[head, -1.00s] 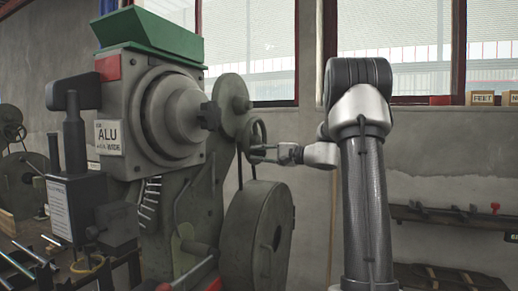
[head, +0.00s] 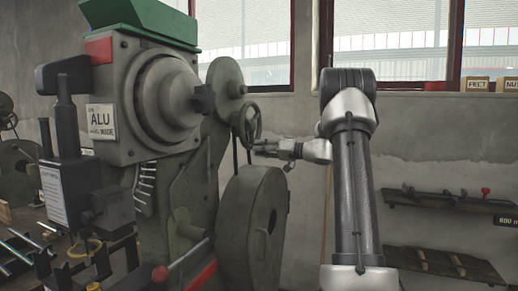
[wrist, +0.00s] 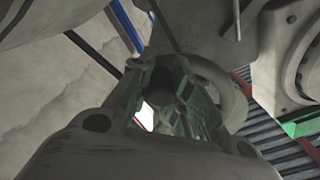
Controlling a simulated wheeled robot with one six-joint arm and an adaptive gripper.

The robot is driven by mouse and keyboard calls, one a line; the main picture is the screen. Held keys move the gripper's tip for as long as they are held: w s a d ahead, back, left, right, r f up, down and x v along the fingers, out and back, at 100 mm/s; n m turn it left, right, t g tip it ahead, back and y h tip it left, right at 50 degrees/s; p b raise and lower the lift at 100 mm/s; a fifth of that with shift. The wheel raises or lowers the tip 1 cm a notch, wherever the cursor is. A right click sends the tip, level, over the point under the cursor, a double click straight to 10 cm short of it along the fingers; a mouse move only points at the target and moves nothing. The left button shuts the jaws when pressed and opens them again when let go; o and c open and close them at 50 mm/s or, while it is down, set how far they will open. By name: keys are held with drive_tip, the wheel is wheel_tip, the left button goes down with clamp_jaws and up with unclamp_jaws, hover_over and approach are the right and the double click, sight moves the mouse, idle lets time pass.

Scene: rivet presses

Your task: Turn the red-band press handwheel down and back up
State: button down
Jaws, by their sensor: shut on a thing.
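The red-band press (head: 115,75) fills the left of the head view, with a red patch under its green hopper and an "ALU" plate. Its handwheel (head: 259,117) is a small dark spoked wheel on the press's right side. My gripper (head: 259,148) is at the lower right edge of the wheel, reaching in from the right. In the wrist view my gripper (wrist: 170,100) is shut on a dark round part of the handwheel, and the pale curved rim (wrist: 238,100) passes beside the fingers. The exact contact is partly hidden by the fingers.
A large round drum cover (head: 253,220) stands just below my gripper. Wall shelves (head: 445,205) hang at the right. Small boxes (head: 479,84) stand on the window sill.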

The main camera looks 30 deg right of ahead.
drive_tip(key=d+n, duration=0.1)
drive_tip(key=w+d+n, duration=0.1)
drive_tip(key=n, duration=0.1)
drive_tip(key=shift+w+f, duration=0.15)
drive_tip(key=shift+f, duration=0.2)
drive_tip(key=n, duration=0.1)
drive_tip(key=w+d+n, duration=0.1)
drive_tip(key=shift+w+d+r+n, duration=0.15)
drive_tip(key=shift+d+r+n, duration=0.1)
drive_tip(key=shift+n, duration=0.05)
drive_tip(key=shift+w+d+r+n, duration=0.3)
drive_tip(key=shift+d+n, duration=0.1)
drive_tip(key=shift+n, duration=0.35)
drive_tip(key=shift+w+d+r+n, duration=0.35)
drive_tip(key=shift+d+n, duration=0.1)
drive_tip(key=shift+n, duration=0.35)
drive_tip(key=shift+w+d+r+n, duration=0.3)
drive_tip(key=shift+d+n, duration=0.1)
drive_tip(key=shift+n, duration=0.35)
drive_tip(key=shift+r, duration=0.1)
drive_tip(key=c, duration=1.3)
unclamp_jaws()
drive_tip(key=shift+w+d, duration=0.1)
drive_tip(key=v, duration=1.2)
